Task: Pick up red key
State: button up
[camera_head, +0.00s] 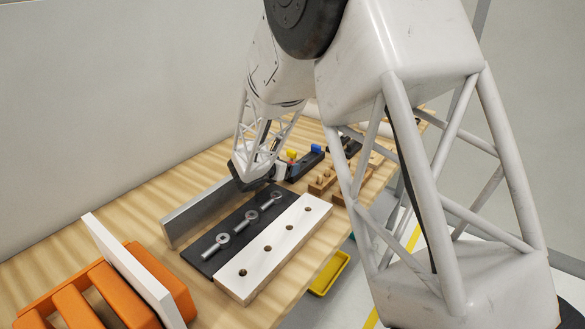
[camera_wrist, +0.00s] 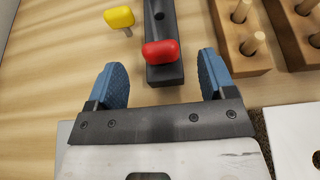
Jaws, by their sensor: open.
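The red key (camera_wrist: 161,53) shows in the wrist view, with its rounded red head at the near end of a dark bar (camera_wrist: 163,75). My gripper (camera_wrist: 162,80) is open, with one blue fingertip to the left of the red head and one to the right. The red head lies a little ahead of the fingertips, apart from both.
A yellow key (camera_wrist: 119,17) is just left of the bar, and a blue key (camera_head: 315,148) sits farther along. Wooden blocks with pegs (camera_wrist: 235,50) stand close on the right. A black plate with bolts (camera_head: 235,228) and a white drilled board (camera_head: 275,245) lie nearer.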

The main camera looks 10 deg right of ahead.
aim_at(293, 162)
jog(key=shift+x, duration=2.5)
jog(key=shift+f, duration=0.1)
jog(key=c, duration=1)
